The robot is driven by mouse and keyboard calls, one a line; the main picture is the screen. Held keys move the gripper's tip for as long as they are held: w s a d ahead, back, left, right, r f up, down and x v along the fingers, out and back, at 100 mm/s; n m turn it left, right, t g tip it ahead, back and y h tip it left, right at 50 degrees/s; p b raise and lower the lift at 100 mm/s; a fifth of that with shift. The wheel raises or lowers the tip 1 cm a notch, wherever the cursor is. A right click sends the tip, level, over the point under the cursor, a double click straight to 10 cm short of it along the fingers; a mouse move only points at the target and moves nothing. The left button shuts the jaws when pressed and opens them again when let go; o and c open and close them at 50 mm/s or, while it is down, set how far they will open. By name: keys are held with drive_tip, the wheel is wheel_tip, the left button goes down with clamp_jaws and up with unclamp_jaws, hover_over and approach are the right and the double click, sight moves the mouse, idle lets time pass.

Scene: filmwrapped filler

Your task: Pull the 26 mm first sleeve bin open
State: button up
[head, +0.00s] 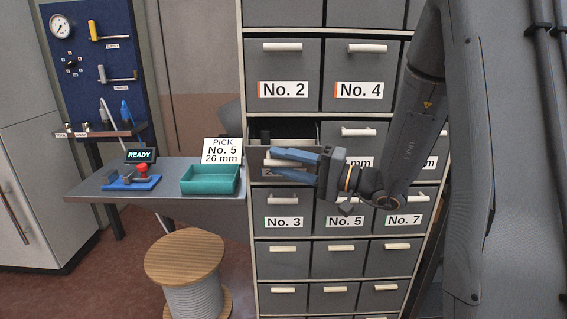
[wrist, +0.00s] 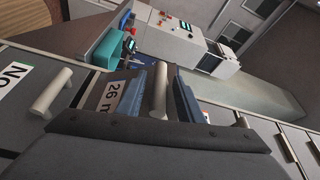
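The 26 mm bin (head: 257,161) is the grey drawer in the left column, just below No. 2. It stands out from the cabinet, and its dark inside shows above the front. Its label (wrist: 113,97) reads "26 m" in the wrist view, partly hidden. My gripper (head: 280,164) is in front of the bin, with its blue fingers apart. In the wrist view, the bin's pale bar handle (wrist: 160,90) lies between the fingers, with a gap visible beside it. My gripper hides most of the bin's front in the head view.
A sign (head: 222,151) reads "PICK No. 5 26 mm" on the side table (head: 170,175), behind a teal tray (head: 210,181). A cable reel (head: 185,258) stands on the floor at left. Shut drawers, including No. 3 (head: 283,212), surround the bin.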

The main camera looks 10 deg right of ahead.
drive_tip(key=b+v, duration=0.1)
drive_tip(key=v, duration=0.5)
drive_tip(key=shift+s+d+b, duration=0.1)
drive_tip(key=shift+d+b, duration=0.2)
drive_tip(key=shift+b, duration=0.05)
drive_tip(key=shift+s+d, duration=0.35)
drive_tip(key=shift+d, duration=0.1)
drive_tip(key=b+v, duration=0.1)
drive_tip(key=v, duration=0.8)
drive_tip(key=shift+f, duration=0.4)
drive_tip(key=shift+w, duration=0.1)
idle(0.4)
